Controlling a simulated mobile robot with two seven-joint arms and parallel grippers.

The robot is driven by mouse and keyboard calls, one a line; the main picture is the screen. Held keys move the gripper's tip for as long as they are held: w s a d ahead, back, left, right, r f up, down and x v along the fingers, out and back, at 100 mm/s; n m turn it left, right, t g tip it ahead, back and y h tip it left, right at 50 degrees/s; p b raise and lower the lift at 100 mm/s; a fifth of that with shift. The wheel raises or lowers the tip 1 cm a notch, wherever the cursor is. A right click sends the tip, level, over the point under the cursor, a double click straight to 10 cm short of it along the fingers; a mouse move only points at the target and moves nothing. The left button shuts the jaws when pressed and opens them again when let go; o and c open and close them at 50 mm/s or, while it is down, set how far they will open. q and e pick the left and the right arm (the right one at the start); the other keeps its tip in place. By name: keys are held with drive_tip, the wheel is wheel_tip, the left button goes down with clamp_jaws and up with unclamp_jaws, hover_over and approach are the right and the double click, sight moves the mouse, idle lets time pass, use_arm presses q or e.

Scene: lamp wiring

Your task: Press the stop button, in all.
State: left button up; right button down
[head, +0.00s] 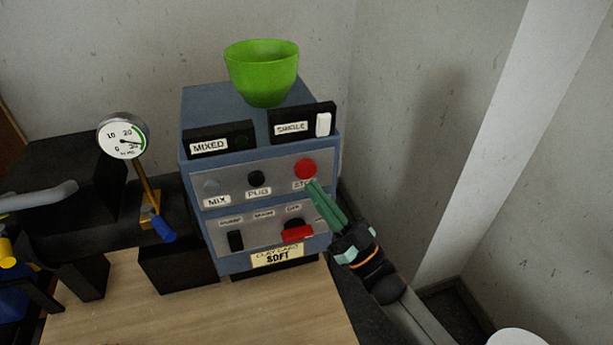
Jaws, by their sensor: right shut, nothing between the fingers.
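The red stop button (305,169) is round and sits at the upper right of the blue machine's front panel, above a label partly hidden by my gripper. My right gripper (311,187) comes in from the lower right, its green fingers shut with nothing between them. The fingertips are at the label just below the button; I cannot tell whether they touch the panel or the button. The blue machine (190,110) stands at the back of the wooden table. My left gripper is not in view.
A grey MIX button (211,187) and black PUG button (256,178) share the panel. A red switch handle (298,233) is below. A green bowl (262,70) sits on top. A gauge (123,136) stands left. The wooden table (200,315) is clear in front.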

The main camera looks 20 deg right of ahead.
sight(303, 169)
drive_tip(key=shift+w, duration=0.85)
idle(1.3)
drive_tip(key=shift+w, duration=0.1)
drive_tip(key=shift+w+b, duration=0.3)
drive_tip(key=shift+b, duration=0.05)
drive_tip(key=shift+w, duration=0.45)
idle(0.6)
drive_tip(key=shift+w+r+b, duration=0.15)
drive_tip(key=shift+w+b, duration=0.1)
drive_tip(key=shift+b, duration=0.1)
idle(0.6)
drive_tip(key=shift+s+d+f+p, duration=0.1)
drive_tip(key=shift+s+f+p, duration=0.1)
drive_tip(key=shift+s+p, duration=0.3)
drive_tip(key=shift+s, duration=0.45)
